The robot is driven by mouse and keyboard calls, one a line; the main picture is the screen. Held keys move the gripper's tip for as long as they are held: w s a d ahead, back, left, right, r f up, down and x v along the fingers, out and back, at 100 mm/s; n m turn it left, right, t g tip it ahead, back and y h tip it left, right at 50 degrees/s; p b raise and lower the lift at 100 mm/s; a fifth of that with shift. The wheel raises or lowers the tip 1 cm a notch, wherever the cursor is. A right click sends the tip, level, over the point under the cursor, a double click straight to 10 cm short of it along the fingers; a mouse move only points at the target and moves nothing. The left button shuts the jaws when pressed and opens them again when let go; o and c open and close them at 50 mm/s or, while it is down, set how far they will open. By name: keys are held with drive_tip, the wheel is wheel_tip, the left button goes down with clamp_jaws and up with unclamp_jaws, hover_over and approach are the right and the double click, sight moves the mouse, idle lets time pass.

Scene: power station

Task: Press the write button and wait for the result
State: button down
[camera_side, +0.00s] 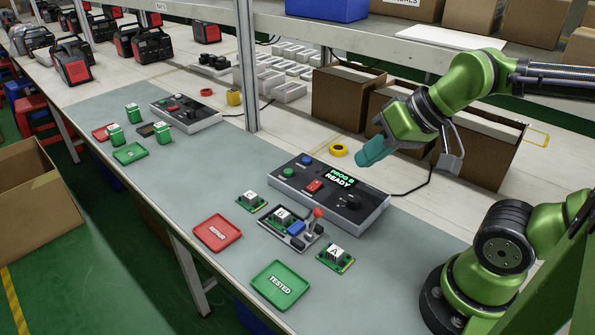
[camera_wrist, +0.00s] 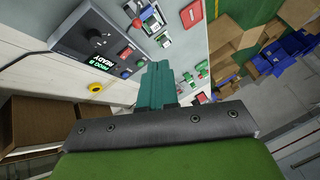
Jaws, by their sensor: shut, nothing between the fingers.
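A grey control box (camera_side: 283,191) stands on the bench, also in the wrist view (camera_wrist: 85,20). Its screen (camera_side: 338,178) reads "PROG B READY". Its top has a blue button (camera_side: 306,159), a green button (camera_side: 288,172), a red switch (camera_side: 314,187) and a black knob (camera_side: 349,201). I cannot read which is the write button. Board B (camera_side: 283,215) sits in a fixture with a red-knobbed lever (camera_side: 318,212) in front of the box. My gripper (camera_side: 366,160) is shut and empty, above and behind the box, touching nothing. Its teal fingers fill the wrist view's middle (camera_wrist: 155,85).
Board C (camera_side: 251,201) and board A (camera_side: 335,257) lie either side of the fixture. A red tray (camera_side: 217,233) and a green "TESTED" tray (camera_side: 280,285) lie in front. Yellow tape (camera_side: 338,150) and open cardboard boxes (camera_side: 345,103) stand behind; a second control box (camera_side: 185,110) is farther left.

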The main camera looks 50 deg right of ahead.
drive_tip(key=m+t, duration=0.2)
drive_tip(key=m, duration=1.9)
hover_over(309, 160)
wheel_tip(309, 160, down, 9)
drive_tip(key=shift+f, duration=0.1)
drive_tip(key=shift+f, duration=0.1)
drive_tip(key=shift+f, duration=4.35)
drive_tip(key=shift+f, duration=0.15)
